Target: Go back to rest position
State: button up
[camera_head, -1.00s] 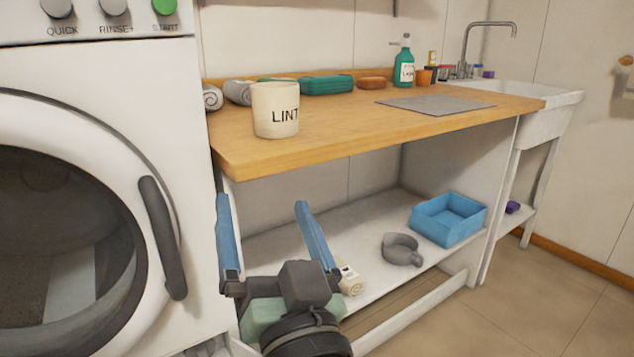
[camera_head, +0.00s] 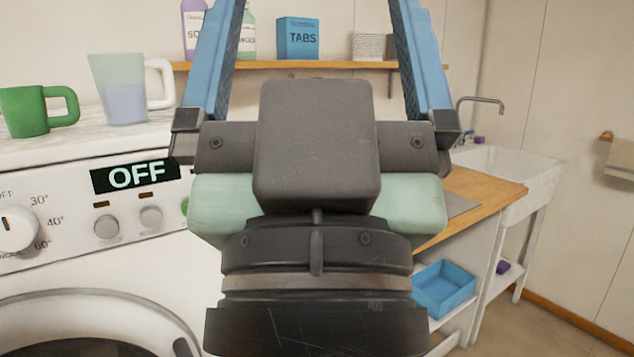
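My gripper (camera_head: 318,50) is raised in front of the camera and fills the middle of the head view. Its two blue fingers point up and stand wide apart. My wrist and the gripper body hide most of the wooden counter (camera_head: 490,190) and part of the washing machine.
The washing machine (camera_head: 60,225) at left reads OFF. A wall shelf (camera_head: 290,66) holds bottles and a blue TABS box (camera_head: 298,38). A sink (camera_head: 515,165) and blue bin (camera_head: 445,287) are at right.

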notch_tip(320, 180, up, 19)
jog(key=p, duration=1.6)
